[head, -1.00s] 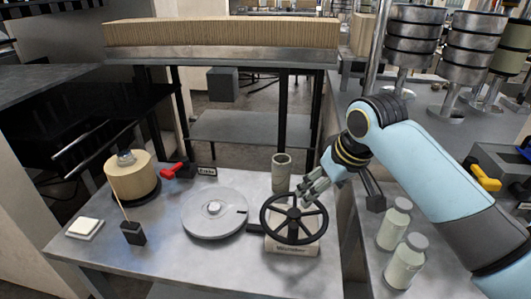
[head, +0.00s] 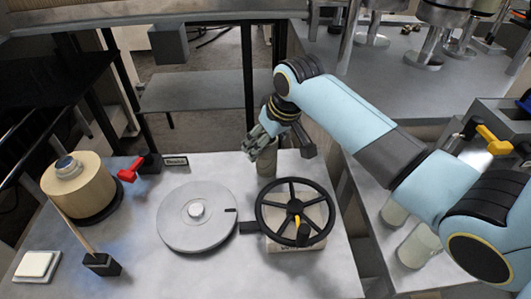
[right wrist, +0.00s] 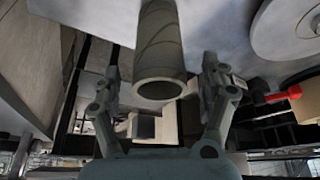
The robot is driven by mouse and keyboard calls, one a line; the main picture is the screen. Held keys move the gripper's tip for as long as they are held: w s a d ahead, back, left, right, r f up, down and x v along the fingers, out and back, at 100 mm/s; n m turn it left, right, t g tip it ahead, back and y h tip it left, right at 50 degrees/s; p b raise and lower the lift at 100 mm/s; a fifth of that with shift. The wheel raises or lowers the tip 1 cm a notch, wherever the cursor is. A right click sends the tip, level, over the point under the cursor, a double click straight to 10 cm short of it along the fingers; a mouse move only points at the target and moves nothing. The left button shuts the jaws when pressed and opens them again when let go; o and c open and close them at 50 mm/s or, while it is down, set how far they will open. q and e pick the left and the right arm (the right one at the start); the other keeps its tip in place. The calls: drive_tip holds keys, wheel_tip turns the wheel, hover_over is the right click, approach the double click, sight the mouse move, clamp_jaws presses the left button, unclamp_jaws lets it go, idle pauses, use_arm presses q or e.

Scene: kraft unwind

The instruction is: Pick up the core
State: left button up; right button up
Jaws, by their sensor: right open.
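The core, a grey-green hollow tube (head: 267,162), stands upright at the back right of the metal table, behind the black handwheel. My right gripper (head: 255,146) is at the core's upper part and hides some of it in the head view. In the right wrist view the core (right wrist: 160,45) lies between the two open fingers, its round open end facing the camera. There is a gap between the core and each finger (right wrist: 160,72). I cannot tell whether anything touches. My left gripper is not in view.
The handwheel (head: 258,213) stands in front of the core. A grey disc (head: 180,222) lies to the left. A kraft roll (head: 82,190) with a red handle (head: 129,171) beside it stands at the far left.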

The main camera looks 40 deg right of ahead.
drive_tip(key=x, duration=0.3)
drive_tip(key=shift+w+f, duration=0.2)
drive_tip(key=shift+f, duration=0.1)
drive_tip(key=shift+w+f, duration=0.1)
drive_tip(key=shift+f, duration=0.2)
drive_tip(key=shift+c, duration=1.2)
drive_tip(key=c, duration=0.9)
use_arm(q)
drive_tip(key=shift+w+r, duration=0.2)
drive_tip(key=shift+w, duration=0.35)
use_arm(e)
drive_tip(key=shift+c, duration=0.7)
